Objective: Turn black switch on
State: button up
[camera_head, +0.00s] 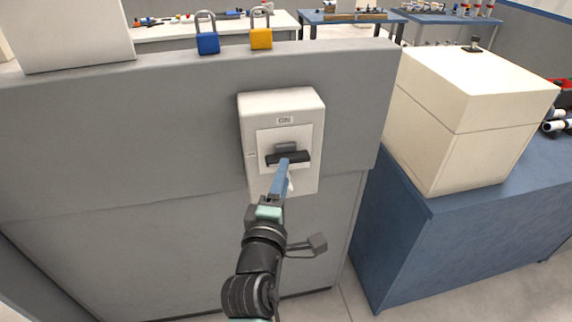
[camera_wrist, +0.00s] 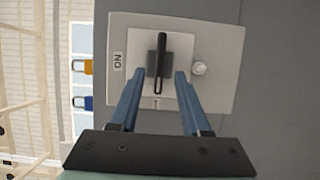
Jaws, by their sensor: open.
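The black switch (camera_head: 288,157) is a handle on a white switch box mounted on a grey panel, with an ON label (camera_head: 285,120) above it. My gripper (camera_head: 285,166) is right in front of the handle in the head view. In the wrist view my gripper (camera_wrist: 157,76) has its two blue fingers apart, one on each side of the handle's lower end. I cannot tell whether either finger touches it.
A blue padlock (camera_head: 208,42) and a yellow padlock (camera_head: 261,38) stand on top of the panel. A small white knob (camera_wrist: 199,68) sits on the box beside one finger. A cream box (camera_head: 470,110) rests on a blue bench to the right.

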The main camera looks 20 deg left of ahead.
jog(key=shift+x, duration=1.9)
grip_shut()
